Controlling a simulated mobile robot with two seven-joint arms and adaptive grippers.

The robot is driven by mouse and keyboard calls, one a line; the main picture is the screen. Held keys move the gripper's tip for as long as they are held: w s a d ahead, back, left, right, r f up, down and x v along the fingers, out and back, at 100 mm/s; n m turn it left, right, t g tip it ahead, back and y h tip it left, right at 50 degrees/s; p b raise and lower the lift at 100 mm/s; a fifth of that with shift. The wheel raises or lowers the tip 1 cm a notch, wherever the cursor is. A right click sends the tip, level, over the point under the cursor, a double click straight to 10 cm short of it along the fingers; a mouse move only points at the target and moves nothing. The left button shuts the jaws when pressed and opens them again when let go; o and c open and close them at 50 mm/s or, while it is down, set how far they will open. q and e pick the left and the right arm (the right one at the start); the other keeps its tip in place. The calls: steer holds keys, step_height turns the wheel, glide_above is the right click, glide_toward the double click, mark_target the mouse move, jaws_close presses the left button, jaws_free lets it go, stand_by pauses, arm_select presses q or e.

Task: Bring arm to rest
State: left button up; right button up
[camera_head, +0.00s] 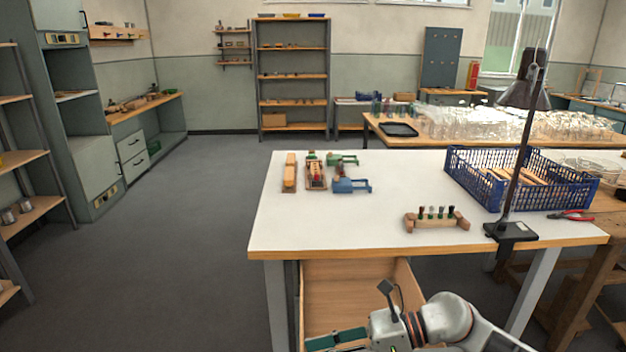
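My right arm comes in from the bottom right, low in front of the table. I cannot tell whether the fingers are apart, and no held object shows. It appears in front of an open wooden drawer (345,285) under the white table (350,225). My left gripper is not in view.
On the table are a wooden rack (437,221) with several dark tufts, a wooden block (290,172), a wooden fixture (316,176), a green clamp (342,160), a blue clamp (350,186), a blue crate (535,196), a lamp (525,95) and red pliers (572,217). Open floor lies left.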

steer(key=w+d+f+m+t+h, duration=0.1)
steer(key=d+f+m+t+h, duration=0.15)
steer(key=m+t, duration=0.9)
steer(key=d+f+m+t+h, duration=0.1)
steer(key=d+f+m+t, duration=0.25)
steer(key=m, duration=1.45)
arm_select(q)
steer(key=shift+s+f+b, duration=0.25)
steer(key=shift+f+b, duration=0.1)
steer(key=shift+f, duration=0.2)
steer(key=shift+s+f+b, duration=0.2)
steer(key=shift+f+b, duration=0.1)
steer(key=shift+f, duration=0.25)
arm_select(e)
steer(key=s+d+f+m+g+h, duration=0.1)
steer(key=s+d+f+m+h, duration=0.1)
steer(key=s+d+f+m, duration=0.2)
steer(key=s+d+f+m+g+h, duration=0.2)
steer(key=s+f+m, duration=0.4)
steer(key=f, duration=0.4)
steer(key=s+d+f+m+g+h, duration=0.1)
steer(key=s+d+f+m+h, duration=0.3)
steer(key=d+f, duration=0.3)
steer(key=shift+s+f+m+g, duration=0.2)
steer(key=shift+s+m+g, duration=0.1)
steer(key=shift+s+m, duration=0.5)
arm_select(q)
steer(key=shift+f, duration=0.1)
